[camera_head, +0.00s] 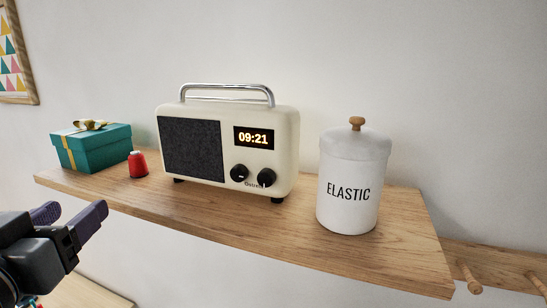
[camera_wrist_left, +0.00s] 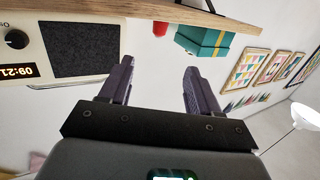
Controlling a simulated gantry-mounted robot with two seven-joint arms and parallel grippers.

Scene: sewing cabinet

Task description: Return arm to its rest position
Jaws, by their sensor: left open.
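My left gripper (camera_head: 75,222) is at the lower left of the head view, in front of and below the left end of the wooden shelf (camera_head: 240,215). Its two dark purple fingers are apart with nothing between them. In the left wrist view the open gripper (camera_wrist_left: 160,88) also shows empty, with the shelf edge (camera_wrist_left: 175,12) beyond it. It touches nothing that I can see. My right gripper shows in neither view.
On the shelf stand a teal gift box (camera_head: 92,150), a red thread spool (camera_head: 138,165), a cream radio (camera_head: 285,130) and a white ELASTIC jar (camera_head: 350,190). A wooden peg rail (camera_head: 500,265) is at the right. Framed pictures (camera_wrist_left: 275,70) hang on the wall.

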